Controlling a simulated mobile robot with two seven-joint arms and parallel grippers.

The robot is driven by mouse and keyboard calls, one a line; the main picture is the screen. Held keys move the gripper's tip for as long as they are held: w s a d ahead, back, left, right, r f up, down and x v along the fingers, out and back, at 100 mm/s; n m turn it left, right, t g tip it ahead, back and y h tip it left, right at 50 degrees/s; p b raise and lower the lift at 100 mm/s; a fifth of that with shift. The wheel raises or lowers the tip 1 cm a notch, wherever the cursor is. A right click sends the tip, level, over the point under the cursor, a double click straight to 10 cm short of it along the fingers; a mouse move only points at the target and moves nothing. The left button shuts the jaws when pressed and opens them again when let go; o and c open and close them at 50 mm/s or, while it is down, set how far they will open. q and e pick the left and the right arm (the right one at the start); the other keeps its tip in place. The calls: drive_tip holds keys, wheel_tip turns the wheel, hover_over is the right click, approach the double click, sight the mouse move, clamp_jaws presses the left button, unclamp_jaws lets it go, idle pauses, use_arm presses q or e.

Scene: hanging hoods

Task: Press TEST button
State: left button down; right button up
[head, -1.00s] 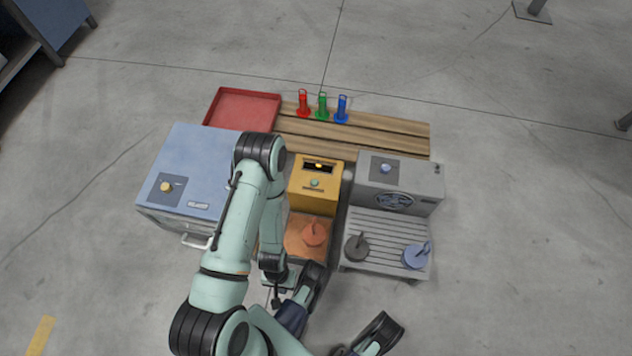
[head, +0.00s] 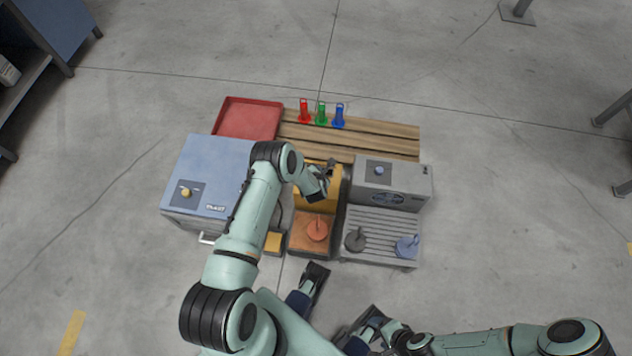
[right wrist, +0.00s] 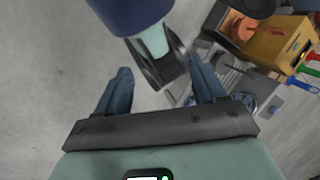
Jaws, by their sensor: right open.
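The yellow box (head: 334,190) stands at the middle of the bench, with an orange base part in front. My left arm reaches over it from the left. My left gripper (head: 328,170) is at the box's top panel, covering most of its front, so the button there is hidden in the head view. Whether its fingers touch the box, or are open or shut, I cannot tell. The yellow box (right wrist: 283,45) also shows at upper right in the right wrist view; no TEST lettering is readable. My right gripper (head: 372,332) is low at the front, open and empty, fingers apart in the right wrist view (right wrist: 162,75).
A blue box (head: 205,170) with a knob stands left, a grey machine (head: 405,178) with a ribbed deck right. A red tray (head: 248,118) and coloured stands (head: 321,115) are behind.

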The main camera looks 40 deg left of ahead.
use_arm(q)
drive_tip(key=shift+f, duration=0.15)
use_arm(e)
drive_tip(key=shift+f, duration=0.15)
use_arm(q)
wheel_tip(320, 180, down, 8)
drive_tip(key=b, duration=0.5)
drive_tip(key=shift+r, duration=0.25)
drive_tip(key=shift+f+b, duration=0.5)
drive_tip(key=shift+b, duration=0.05)
use_arm(e)
drive_tip(key=w+d+f+t+h, duration=0.1)
drive_tip(key=w+d+f+t, duration=0.1)
drive_tip(key=w+d+f, duration=0.2)
drive_tip(key=shift+w+f+m+t, duration=0.35)
drive_tip(key=shift+w+f, duration=1.05)
drive_tip(key=shift+w, duration=0.75)
use_arm(q)
drive_tip(key=shift+f+b, duration=0.4)
drive_tip(key=shift+f, duration=0.05)
use_arm(e)
drive_tip(key=shift+f, duration=0.45)
